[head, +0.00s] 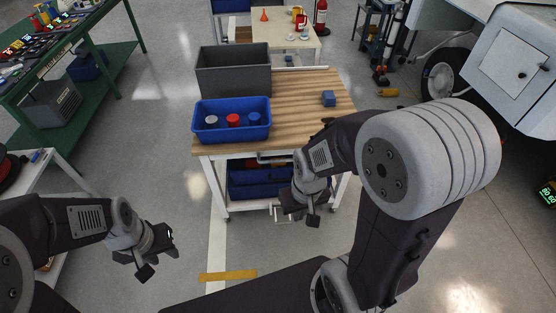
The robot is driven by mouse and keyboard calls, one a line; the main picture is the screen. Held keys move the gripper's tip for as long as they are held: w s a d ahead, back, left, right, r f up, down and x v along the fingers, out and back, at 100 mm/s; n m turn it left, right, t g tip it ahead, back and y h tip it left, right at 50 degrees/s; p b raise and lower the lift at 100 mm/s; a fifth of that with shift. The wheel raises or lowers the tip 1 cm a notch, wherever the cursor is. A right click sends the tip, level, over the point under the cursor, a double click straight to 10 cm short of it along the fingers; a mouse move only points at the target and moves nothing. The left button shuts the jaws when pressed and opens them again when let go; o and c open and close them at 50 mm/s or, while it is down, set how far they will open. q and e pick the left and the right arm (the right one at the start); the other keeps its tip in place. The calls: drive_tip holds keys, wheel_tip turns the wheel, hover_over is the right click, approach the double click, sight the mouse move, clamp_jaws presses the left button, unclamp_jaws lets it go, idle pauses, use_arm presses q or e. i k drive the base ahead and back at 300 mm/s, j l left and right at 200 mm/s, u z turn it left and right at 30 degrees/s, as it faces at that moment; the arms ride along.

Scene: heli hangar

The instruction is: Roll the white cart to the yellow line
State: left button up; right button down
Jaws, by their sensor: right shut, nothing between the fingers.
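The white cart (300,105) has a wooden top, a white frame and small wheels. It stands in the middle of the head view, in front of me. A short yellow line (228,276) lies on the floor nearer to me, left of centre, apart from the cart. My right gripper (300,214) is shut and empty, at the cart's near side below the top; whether it touches the cart's handle cannot be told. My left gripper (150,256) hangs over the floor left of the yellow line, away from the cart; its jaw gap is unclear.
On the cart are a grey bin (233,75), a blue bin (232,122) with several cans and a small blue block (328,98). Blue crates sit on its lower shelf. A green workbench (100,50) stands left, a white vehicle (510,60) right. Floor left of the cart is clear.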

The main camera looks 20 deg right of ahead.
sight(298, 110)
drive_tip(key=i+z, duration=0.1)
drive_tip(key=z, duration=0.3)
drive_tip(key=j+z, duration=0.15)
drive_tip(key=z, duration=0.25)
drive_tip(key=i+j+z, duration=0.15)
drive_tip(key=z, duration=0.25)
drive_tip(key=j+z, duration=0.15)
drive_tip(key=z, duration=0.25)
